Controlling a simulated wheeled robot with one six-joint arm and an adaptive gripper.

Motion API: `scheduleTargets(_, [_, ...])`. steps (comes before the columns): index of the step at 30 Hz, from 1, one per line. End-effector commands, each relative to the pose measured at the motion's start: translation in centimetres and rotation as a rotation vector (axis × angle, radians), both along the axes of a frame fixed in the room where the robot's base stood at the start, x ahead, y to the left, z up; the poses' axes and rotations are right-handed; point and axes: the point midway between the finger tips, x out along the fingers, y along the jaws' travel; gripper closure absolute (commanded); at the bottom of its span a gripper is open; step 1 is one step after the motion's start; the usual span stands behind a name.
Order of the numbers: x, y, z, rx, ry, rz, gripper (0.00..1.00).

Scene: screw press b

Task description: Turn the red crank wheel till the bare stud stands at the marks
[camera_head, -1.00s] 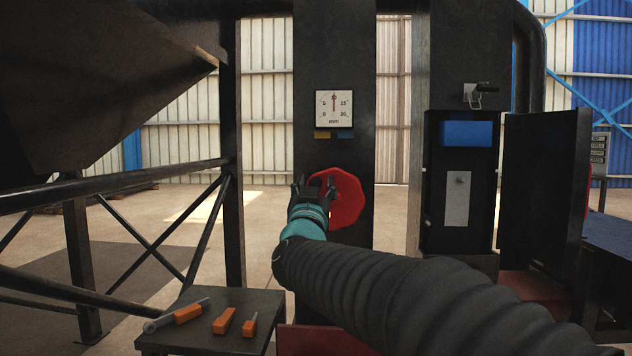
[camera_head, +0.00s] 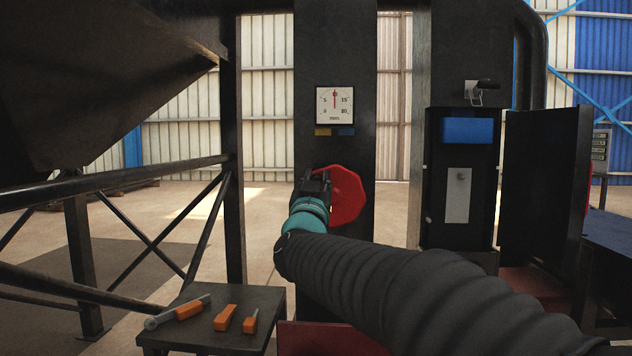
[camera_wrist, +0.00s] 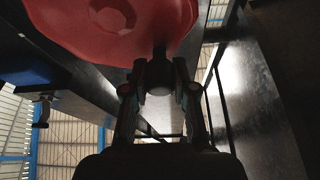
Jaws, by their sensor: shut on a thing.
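The red crank wheel (camera_head: 348,195) is on the front of the black press column, partly behind my gripper. In the wrist view the red wheel (camera_wrist: 120,25) fills the upper left, with a raised round hub. My gripper (camera_head: 316,178) is at the wheel's left side. In the wrist view my gripper (camera_wrist: 159,72) has its two fingers on either side of a dark handle (camera_wrist: 158,84) at the wheel's lower edge and is shut on it. I cannot make out the bare stud or the marks in either view.
A round-dial gauge in mm (camera_head: 334,105) is on the column above the wheel. A small table (camera_head: 190,335) with several orange-handled tools stands at lower left. Black rails (camera_head: 110,180) run along the left. An open cabinet door (camera_head: 545,185) stands at the right.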

Motion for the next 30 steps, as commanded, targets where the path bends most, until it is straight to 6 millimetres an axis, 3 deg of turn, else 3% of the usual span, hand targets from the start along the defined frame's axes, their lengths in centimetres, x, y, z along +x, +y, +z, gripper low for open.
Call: scheduleTargets(30, [-0.1, -2.8, 1.3, 0.56, -0.02, 0.0, 1.0])
